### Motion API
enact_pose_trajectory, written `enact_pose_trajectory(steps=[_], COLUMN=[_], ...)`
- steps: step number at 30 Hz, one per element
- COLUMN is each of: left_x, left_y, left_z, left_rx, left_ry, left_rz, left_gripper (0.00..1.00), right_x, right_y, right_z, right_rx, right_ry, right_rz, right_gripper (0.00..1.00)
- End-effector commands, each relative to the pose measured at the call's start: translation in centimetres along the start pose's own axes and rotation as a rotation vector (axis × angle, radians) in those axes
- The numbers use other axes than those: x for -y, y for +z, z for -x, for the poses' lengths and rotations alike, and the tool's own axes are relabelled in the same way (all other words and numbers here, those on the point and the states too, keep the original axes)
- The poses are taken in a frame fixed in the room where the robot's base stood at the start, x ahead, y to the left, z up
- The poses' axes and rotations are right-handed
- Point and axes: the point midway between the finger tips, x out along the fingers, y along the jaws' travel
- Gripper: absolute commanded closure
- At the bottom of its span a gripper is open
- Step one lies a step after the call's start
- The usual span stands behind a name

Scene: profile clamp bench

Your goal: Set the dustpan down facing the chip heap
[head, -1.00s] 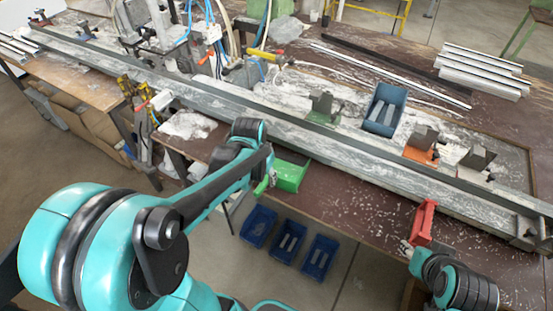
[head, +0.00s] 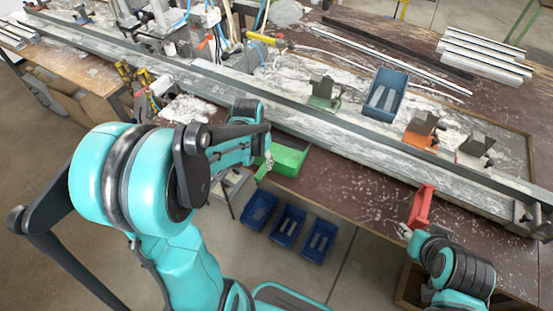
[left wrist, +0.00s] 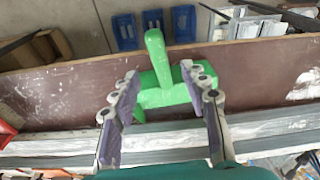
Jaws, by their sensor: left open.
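The green dustpan (head: 288,160) lies at the near edge of the bench in the head view. In the left wrist view the dustpan (left wrist: 160,97) shows with its handle (left wrist: 155,48) pointing out over the floor. My left gripper (left wrist: 160,73) is open, with one finger on each side of the green part; I cannot tell whether they touch it. In the head view my left gripper (head: 265,165) is small and partly hidden. A whitish heap (head: 186,109), likely the chips, lies left of the dustpan. My right gripper (head: 405,231) is beside a red object (head: 420,206); its grip is unclear.
A long grey profile (head: 340,150) runs along the bench behind the dustpan. Green (head: 322,95) and orange (head: 421,130) clamps and a blue bin (head: 385,95) stand beyond it. Blue bins (head: 289,226) sit on the floor below. Bare brown bench lies right of the dustpan.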

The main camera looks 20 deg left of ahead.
Motion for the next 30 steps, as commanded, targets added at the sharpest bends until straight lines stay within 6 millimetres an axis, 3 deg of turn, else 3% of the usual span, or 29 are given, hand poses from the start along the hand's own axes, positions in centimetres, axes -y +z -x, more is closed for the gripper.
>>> enact_pose_trajectory(steps=[6,12,24,30], left_x=[0.0,0.0,0.0,0.0], left_y=[0.1,0.1,0.0,0.0], left_z=[-3.8,-6.2,-6.6,-6.6], left_rx=[0.000,0.000,0.000,0.000], left_ry=[0.000,0.000,0.000,0.000], left_rz=[0.000,0.000,0.000,0.000], left_gripper=[0.55,0.55,0.55,1.00], right_x=[0.0,0.0,0.0,0.0], right_y=[1.9,3.0,3.2,3.2], right_z=[-2.6,-4.3,-4.5,-4.5], right_rx=[0.000,0.000,0.000,0.000], right_ry=[0.000,0.000,0.000,0.000], right_rz=[0.000,0.000,0.000,0.000], right_gripper=[0.60,0.60,0.60,0.60])
